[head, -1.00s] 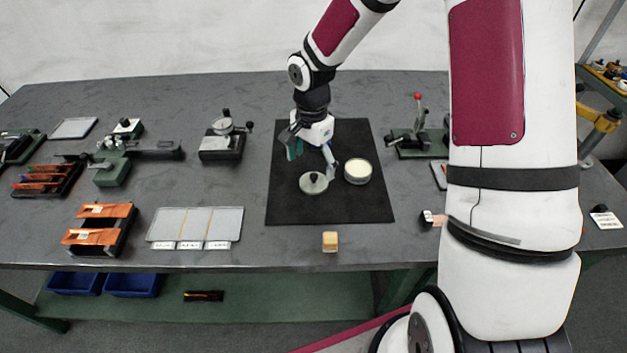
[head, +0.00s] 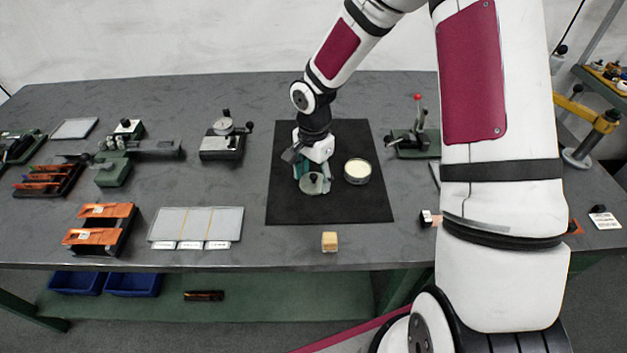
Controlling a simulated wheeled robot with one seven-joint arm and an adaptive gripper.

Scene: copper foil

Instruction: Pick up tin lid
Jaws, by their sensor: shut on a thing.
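The tin lid (head: 314,186) is a round, pale grey-green disc on the black mat (head: 355,208). My gripper (head: 313,178) is over the lid from the far side, its fingers lowered around it and shut on it. The fingers and wrist hide the lid's far part. The lid seems to be at mat level, but I cannot tell whether it touches the mat. The open round tin (head: 357,171), with cream-coloured contents, stands on the mat just right of the lid.
A small tan block (head: 329,242) sits near the table's front edge. A grey tray with labels (head: 197,224) and orange-topped holders (head: 98,228) are at left. A dial gauge stand (head: 223,138) and a red-knobbed clamp (head: 415,135) flank the mat. The mat's front is clear.

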